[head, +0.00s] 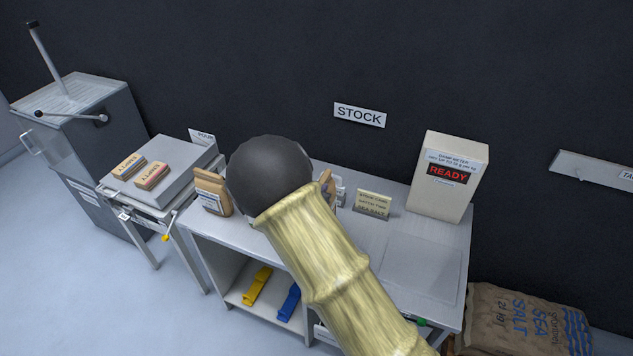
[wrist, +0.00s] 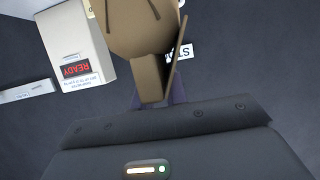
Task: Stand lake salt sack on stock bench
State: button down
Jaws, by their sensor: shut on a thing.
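In the wrist view my gripper (wrist: 156,94) is shut on a brown sack (wrist: 140,32), which fills the top middle of the picture. Its label does not show there, so I cannot read which salt it holds. In the head view my arm hides the gripper and most of what it holds; a brown edge (head: 327,184) shows just right of the dark arm joint. The stock bench (head: 420,265) stands below the STOCK sign. Another brown sack (head: 211,190) with a white label stands upright at its left end. I cannot tell whether the held sack touches the bench.
A damp meter (head: 447,177) reading READY stands at the bench's back right, with a sea salt stock card (head: 372,204) left of it. The bench's front right is clear. A large sea salt bag (head: 525,320) is on the floor. Yellow (head: 257,286) and blue (head: 289,302) items lie below.

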jog(key=shift+w+r, duration=0.1)
jog(key=shift+r, duration=0.1)
jog(key=shift+f+p, duration=0.45)
jog(key=shift+f, duration=1.65)
jog(key=c, duration=1.7)
grip_release()
jog(key=shift+f, duration=0.25)
jog(key=o, duration=0.3)
jog(key=shift+s, duration=0.2)
jog(key=shift+r, duration=0.15)
jog(key=b+v, duration=0.2)
jog(key=v, duration=1)
